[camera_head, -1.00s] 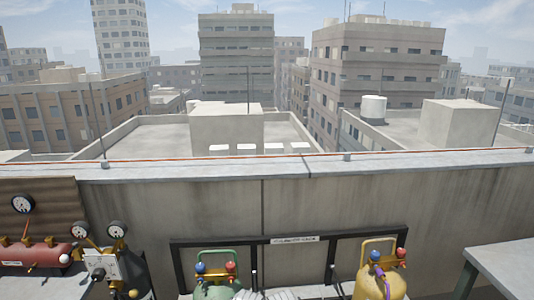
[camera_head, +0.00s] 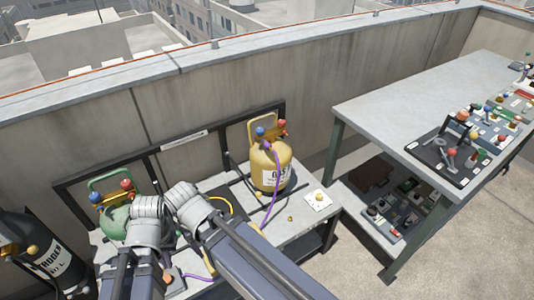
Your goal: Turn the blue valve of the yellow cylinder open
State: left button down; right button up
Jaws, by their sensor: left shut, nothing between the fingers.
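The yellow cylinder (camera_head: 271,163) stands upright on a grey bench, with a white label on its front. Its blue valve (camera_head: 260,131) sits at the top left, beside a red valve (camera_head: 282,124). A purple hose (camera_head: 276,195) runs down from its top. My left gripper (camera_head: 150,212) is shut and empty, in front of the green cylinder, well left of and apart from the yellow one. My right arm (camera_head: 240,245) reaches in from the lower right, its end beside my left gripper; its fingers cannot be made out. Neither gripper touches the blue valve.
A green cylinder (camera_head: 115,222) with red and blue valves stands behind my left gripper. A black frame (camera_head: 185,150) runs behind both cylinders. A dark nitrogen cylinder (camera_head: 35,245) is at the left. A workbench (camera_head: 400,95) with tools and a lower shelf stands at the right.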

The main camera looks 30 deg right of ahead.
aim_at(259, 131)
jog(key=i+l+z, duration=0.15)
jog(key=l, duration=0.25)
jog(key=i+l+z, duration=0.15)
jog(key=l, duration=0.25)
jog(key=i+l+z, duration=0.15)
jog(key=i+l, duration=0.1)
jog(key=l, duration=0.1)
